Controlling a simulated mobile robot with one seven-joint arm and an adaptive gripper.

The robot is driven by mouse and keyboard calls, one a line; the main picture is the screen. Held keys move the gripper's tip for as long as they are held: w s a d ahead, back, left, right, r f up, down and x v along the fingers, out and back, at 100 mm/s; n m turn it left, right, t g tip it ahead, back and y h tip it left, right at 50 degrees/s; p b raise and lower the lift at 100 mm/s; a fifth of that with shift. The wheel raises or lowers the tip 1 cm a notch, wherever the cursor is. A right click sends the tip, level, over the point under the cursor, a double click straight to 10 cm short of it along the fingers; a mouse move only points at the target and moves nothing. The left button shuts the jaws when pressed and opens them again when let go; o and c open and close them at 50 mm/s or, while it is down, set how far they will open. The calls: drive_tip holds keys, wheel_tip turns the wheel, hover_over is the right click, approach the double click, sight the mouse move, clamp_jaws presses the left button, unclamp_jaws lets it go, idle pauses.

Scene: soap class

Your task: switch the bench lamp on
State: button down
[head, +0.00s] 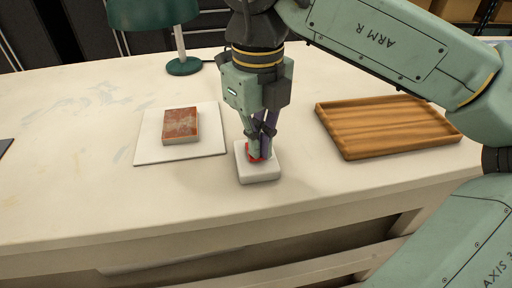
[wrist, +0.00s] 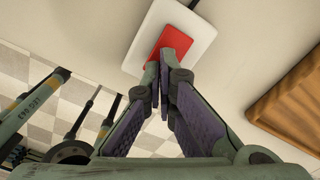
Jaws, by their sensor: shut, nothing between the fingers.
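The bench lamp, with a green shade (head: 152,12) and a round green base (head: 184,66), stands at the back of the bench in the head view. The shade is cut off by the top edge, and I see no clear glow from it. A white switch box (head: 259,172) with a red button (head: 252,152) sits near the bench's front edge. The box (wrist: 190,22) and red button (wrist: 174,39) also show in the wrist view. My gripper (head: 261,155) is shut and empty, pointing down, with its fingertips at the red button. I cannot tell how far the button is pressed.
A reddish-brown block (head: 181,122) lies on a white board (head: 150,155) left of the switch box. A ribbed wooden tray (head: 385,124) lies to the right.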

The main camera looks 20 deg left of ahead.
drive_tip(key=shift+f, duration=0.3)
drive_tip(key=shift+r, duration=0.15)
drive_tip(key=shift+r+p, duration=2.5)
drive_tip(key=shift+r, duration=0.95)
drive_tip(key=shift+f, duration=0.1)
